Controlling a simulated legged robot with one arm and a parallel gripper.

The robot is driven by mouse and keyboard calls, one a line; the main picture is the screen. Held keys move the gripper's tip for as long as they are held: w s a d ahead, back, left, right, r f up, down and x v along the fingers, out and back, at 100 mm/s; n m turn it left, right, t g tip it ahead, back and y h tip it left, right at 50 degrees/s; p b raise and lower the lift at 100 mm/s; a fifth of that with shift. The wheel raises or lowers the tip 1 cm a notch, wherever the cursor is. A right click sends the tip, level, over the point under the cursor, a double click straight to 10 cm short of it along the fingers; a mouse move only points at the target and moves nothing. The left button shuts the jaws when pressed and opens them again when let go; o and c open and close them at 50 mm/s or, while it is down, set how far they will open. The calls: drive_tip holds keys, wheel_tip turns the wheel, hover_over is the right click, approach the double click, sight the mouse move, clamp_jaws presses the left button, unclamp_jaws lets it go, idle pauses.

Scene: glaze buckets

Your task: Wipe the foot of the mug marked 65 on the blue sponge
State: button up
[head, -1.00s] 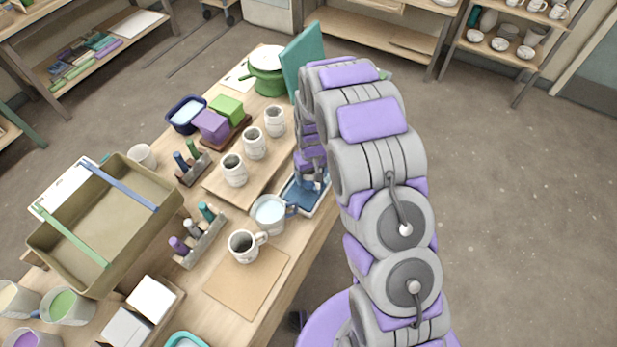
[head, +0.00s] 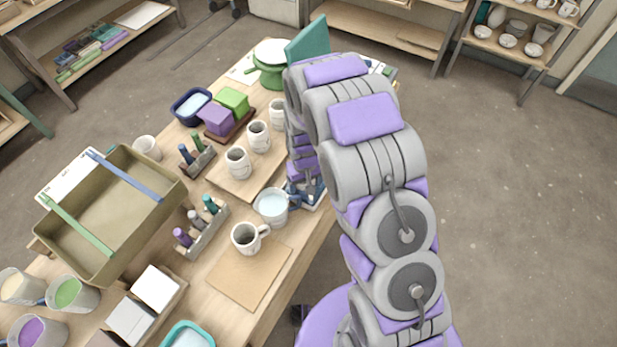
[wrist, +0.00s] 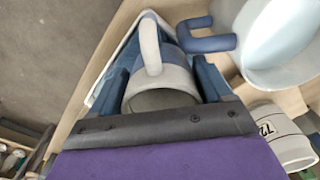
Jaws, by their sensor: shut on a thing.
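My gripper (wrist: 162,85) is shut on a pale grey mug (wrist: 160,78), its blue fingers on either side. The mug's handle and open rim show in the wrist view; its foot and any number are hidden. The blue sponge (wrist: 127,58) lies in a white-rimmed tray (wrist: 100,86) beneath the mug. I cannot tell whether the foot touches it. In the head view my gripper (head: 303,189) is low over the tray (head: 322,199), and my arm hides most of the mug and sponge.
A pale jug with a blue handle (head: 270,208) stands close left of the tray. Another mug (head: 246,238) is by a brown board (head: 245,275). Several mugs stand on a wooden board (head: 225,180) behind. A numbered mug (wrist: 288,140) is close right in the wrist view.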

drive_tip(key=shift+s+a+f, duration=0.1)
drive_tip(key=shift+s+a, duration=0.05)
drive_tip(key=shift+s, duration=0.3)
wheel_tip(320, 180, up, 7)
drive_tip(key=p, duration=0.2)
drive_tip(key=shift+w, duration=0.15)
idle(0.6)
